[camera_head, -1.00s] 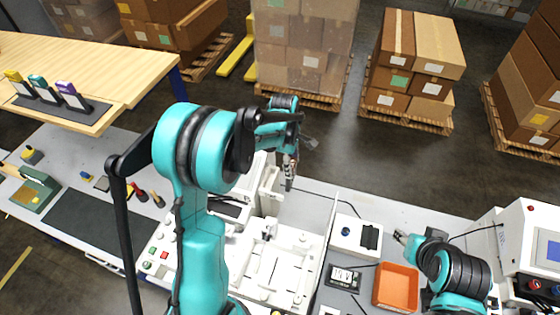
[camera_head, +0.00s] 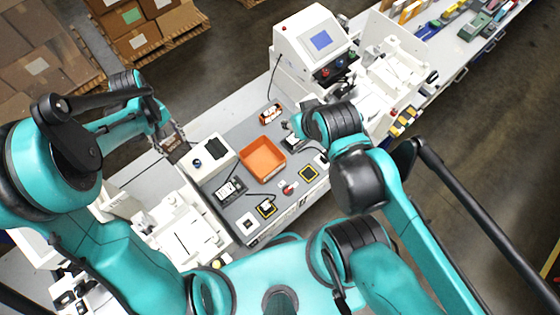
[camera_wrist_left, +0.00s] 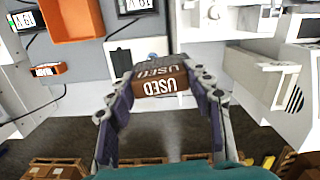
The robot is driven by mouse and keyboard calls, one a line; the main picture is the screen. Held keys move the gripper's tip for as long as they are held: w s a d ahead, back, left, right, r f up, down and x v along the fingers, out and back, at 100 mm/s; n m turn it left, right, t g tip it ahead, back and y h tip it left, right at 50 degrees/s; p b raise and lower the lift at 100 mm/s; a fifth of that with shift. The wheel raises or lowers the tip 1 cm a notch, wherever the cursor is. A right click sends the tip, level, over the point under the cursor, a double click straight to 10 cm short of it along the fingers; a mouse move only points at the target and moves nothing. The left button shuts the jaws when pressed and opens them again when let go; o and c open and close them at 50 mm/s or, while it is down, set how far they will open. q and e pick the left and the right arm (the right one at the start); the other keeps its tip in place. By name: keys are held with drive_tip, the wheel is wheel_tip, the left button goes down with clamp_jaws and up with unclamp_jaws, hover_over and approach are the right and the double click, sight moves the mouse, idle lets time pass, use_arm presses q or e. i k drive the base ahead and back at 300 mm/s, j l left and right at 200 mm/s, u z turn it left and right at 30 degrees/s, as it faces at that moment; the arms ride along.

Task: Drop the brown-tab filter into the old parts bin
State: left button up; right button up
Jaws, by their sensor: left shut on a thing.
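My left gripper (camera_head: 176,152) is shut on the brown-tab filter, left of the white box in the head view. In the left wrist view the brown filter (camera_wrist_left: 160,82) sits between the two fingertips of the left gripper (camera_wrist_left: 159,88), its brown face marked "USED". An open orange bin (camera_head: 262,158), seemingly the old parts bin, stands on the grey bench right of that gripper. It also shows at the upper left of the left wrist view (camera_wrist_left: 73,20). The bin looks empty in the head view. My right gripper (camera_head: 292,133) is beside the bin's upper right; its fingers are unclear.
A white box (camera_head: 211,158) with a black pad stands between the left gripper and the bin. An orange-ended part (camera_head: 270,114) lies behind the bin. A white machine with a blue screen (camera_head: 318,42) stands at the back. Small parts lie in front.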

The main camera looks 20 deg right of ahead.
sight(260, 163)
drive_tip(key=l+z, duration=0.1)
drive_tip(key=z, duration=0.15)
drive_tip(key=i+l, duration=0.1)
drive_tip(key=l, duration=1.25)
drive_tip(key=k+z, duration=0.05)
